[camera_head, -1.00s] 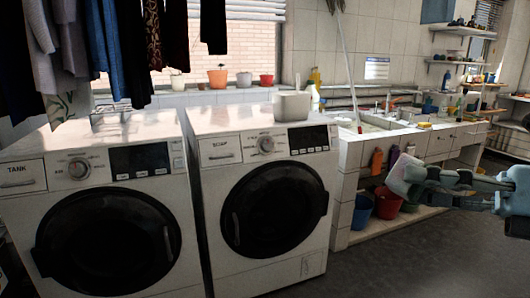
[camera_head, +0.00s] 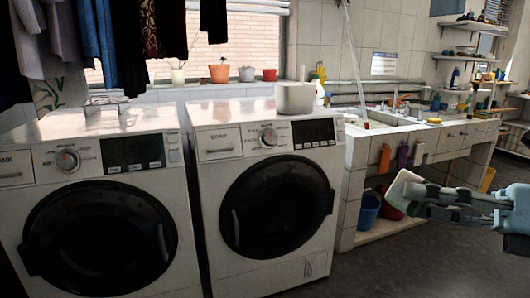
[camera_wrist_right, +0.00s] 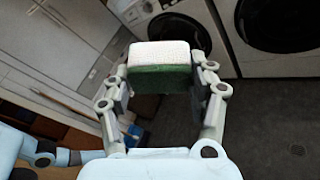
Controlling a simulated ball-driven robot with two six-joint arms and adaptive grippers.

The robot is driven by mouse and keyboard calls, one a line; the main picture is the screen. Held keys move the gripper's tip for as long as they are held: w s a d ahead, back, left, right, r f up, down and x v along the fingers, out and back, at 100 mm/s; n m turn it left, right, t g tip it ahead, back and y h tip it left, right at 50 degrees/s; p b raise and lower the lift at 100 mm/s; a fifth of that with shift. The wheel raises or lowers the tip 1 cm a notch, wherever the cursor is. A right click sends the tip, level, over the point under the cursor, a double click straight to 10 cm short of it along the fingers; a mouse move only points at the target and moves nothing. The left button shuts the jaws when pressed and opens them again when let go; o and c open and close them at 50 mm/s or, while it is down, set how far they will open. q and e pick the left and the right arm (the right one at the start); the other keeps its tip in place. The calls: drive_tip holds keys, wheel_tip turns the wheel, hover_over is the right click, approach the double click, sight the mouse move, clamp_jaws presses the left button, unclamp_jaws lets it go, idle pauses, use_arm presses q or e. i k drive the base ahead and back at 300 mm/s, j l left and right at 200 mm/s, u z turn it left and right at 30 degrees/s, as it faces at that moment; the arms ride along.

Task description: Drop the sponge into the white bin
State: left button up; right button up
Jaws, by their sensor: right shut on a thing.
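My right gripper (camera_head: 430,197) comes in from the right edge of the head view, in front of the sink counter. It is shut on the sponge (camera_head: 403,188), whose pale face is turned toward the washing machines. In the right wrist view, the sponge (camera_wrist_right: 160,66) is white on top and green below, held between the two fingers of the gripper (camera_wrist_right: 162,85). A small white bin (camera_head: 295,99) stands on top of the right washing machine, to the left of and farther away than the sponge. My left gripper is not seen.
Two front-loading washing machines (camera_head: 262,280) stand side by side at the left and centre. A wire rack (camera_head: 106,105) sits on the left one, and clothes (camera_head: 150,40) hang above. A tiled sink counter (camera_head: 352,190) is behind the sponge, with buckets underneath. Dark floor (camera_head: 430,265) is clear in front.

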sight(296, 112)
drive_tip(key=i+l+u, duration=0.1)
drive_tip(key=i, duration=0.4)
drive_tip(key=i+l, duration=0.35)
drive_tip(key=i, duration=0.15)
drive_tip(key=i+l+u, duration=0.15)
drive_tip(key=i, duration=0.35)
drive_tip(key=i+l+u, duration=0.1)
drive_tip(key=i+l, duration=0.25)
drive_tip(key=i, duration=0.15)
